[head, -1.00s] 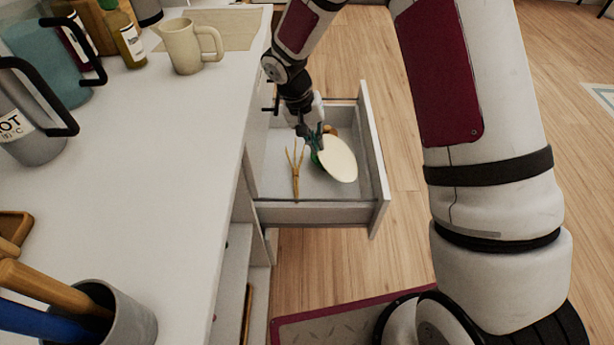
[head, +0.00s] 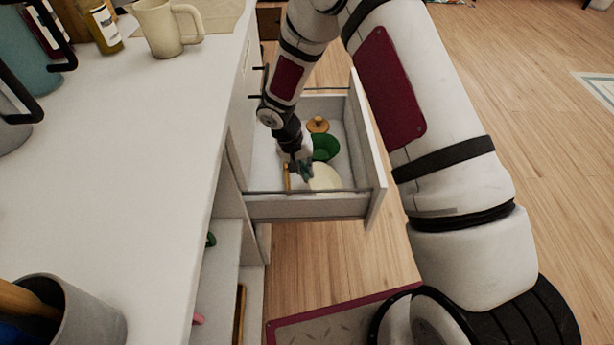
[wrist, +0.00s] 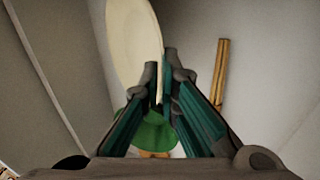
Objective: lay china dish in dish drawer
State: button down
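The china dish (head: 325,179) is a cream oval inside the open dish drawer (head: 310,206), near its front panel in the head view. My gripper (head: 305,174) reaches down into the drawer at the dish's left edge. In the wrist view, the dish (wrist: 122,35) stands edge-on and tilted, its rim between the two teal fingertips (wrist: 160,85), which are closed on it. I cannot tell whether the dish touches the drawer floor.
In the drawer, a green bowl (head: 326,148) and a small wooden object (head: 318,125) lie behind the dish. The white counter (head: 130,150) runs along the left, with a cream mug (head: 163,28).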

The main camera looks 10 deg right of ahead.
jog(key=shift+f, duration=0.9)
jog(key=c, duration=1.8)
grip_release()
